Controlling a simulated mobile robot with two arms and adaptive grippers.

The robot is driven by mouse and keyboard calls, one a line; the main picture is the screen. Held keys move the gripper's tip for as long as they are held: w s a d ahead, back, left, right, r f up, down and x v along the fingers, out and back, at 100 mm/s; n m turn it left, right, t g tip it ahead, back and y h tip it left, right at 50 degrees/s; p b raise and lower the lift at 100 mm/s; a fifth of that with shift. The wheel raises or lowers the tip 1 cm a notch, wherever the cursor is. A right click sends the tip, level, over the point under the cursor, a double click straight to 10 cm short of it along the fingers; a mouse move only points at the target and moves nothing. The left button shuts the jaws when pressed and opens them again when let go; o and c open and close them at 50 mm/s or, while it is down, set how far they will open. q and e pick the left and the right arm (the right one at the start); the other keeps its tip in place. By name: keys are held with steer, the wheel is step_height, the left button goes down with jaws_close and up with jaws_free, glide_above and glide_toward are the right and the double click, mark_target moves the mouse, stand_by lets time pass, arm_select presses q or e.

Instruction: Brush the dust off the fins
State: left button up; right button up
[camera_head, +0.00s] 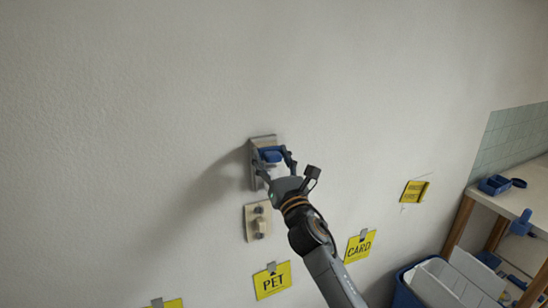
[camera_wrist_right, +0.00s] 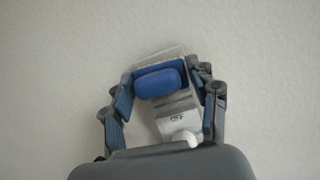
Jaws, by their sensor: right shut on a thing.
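My right gripper (camera_head: 272,160) is at the wall and shut on a blue block-like thing, which looks like the brush (camera_head: 271,155). In the right wrist view the rounded blue brush (camera_wrist_right: 158,83) sits between the fingers of the right gripper (camera_wrist_right: 164,80). A pale grey metal fitting (camera_head: 262,141), likely the one with the fins, is on the wall right behind the brush. Its pale edge (camera_wrist_right: 166,53) also shows in the wrist view. The brush and gripper hide most of it; single fins, dust and bristle contact cannot be made out. My left gripper is not in view.
A beige plate with a knob (camera_head: 257,221) is on the wall just below. Yellow signs PET (camera_head: 272,281), CARD (camera_head: 360,246) and another (camera_head: 415,191) hang lower. A blue bin (camera_head: 405,290) and a bench (camera_head: 522,200) with a blue tray (camera_head: 494,185) stand right. The upper wall is bare.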

steer(key=shift+s+a+f, duration=0.15)
steer(key=shift+s+a, duration=0.1)
steer(key=shift+a, duration=0.35)
steer(key=shift+s+a+f+b, duration=0.15)
steer(key=shift+s+a+b, duration=0.15)
steer(key=shift+a, duration=0.2)
steer(key=shift+s+a+f+b, duration=0.15)
steer(key=shift+a+b, duration=0.15)
steer(key=shift+a, duration=0.2)
steer(key=shift+w+d, duration=0.25)
steer(key=shift+d, duration=0.3)
steer(key=shift+w+d, duration=0.25)
steer(key=shift+d, duration=0.25)
steer(key=shift+d, duration=0.15)
